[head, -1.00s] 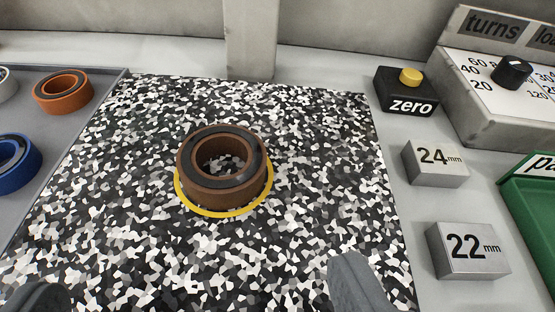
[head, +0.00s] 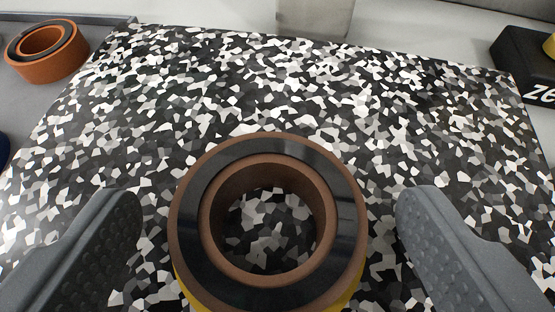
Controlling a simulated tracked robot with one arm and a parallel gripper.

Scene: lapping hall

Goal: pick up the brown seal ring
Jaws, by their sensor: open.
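The brown seal ring (head: 268,168) lies flat on the black-and-white speckled mat (head: 300,85), at the lower middle of the head view. It has a dark band on its top face, and the mat shows through its hole. Part of a yellow circle (head: 347,299) shows under its lower edge. My gripper (head: 268,225) is open, with one grey finger to the left of the ring and one to the right. Both fingers appear apart from the ring, with mat visible in the gaps.
An orange ring (head: 45,68) sits in a grey tray (head: 105,22) at the upper left, with a bit of a blue ring (head: 3,150) below it. A black "zero" button box (head: 520,62) stands at the upper right. A grey post (head: 315,18) rises behind the mat.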

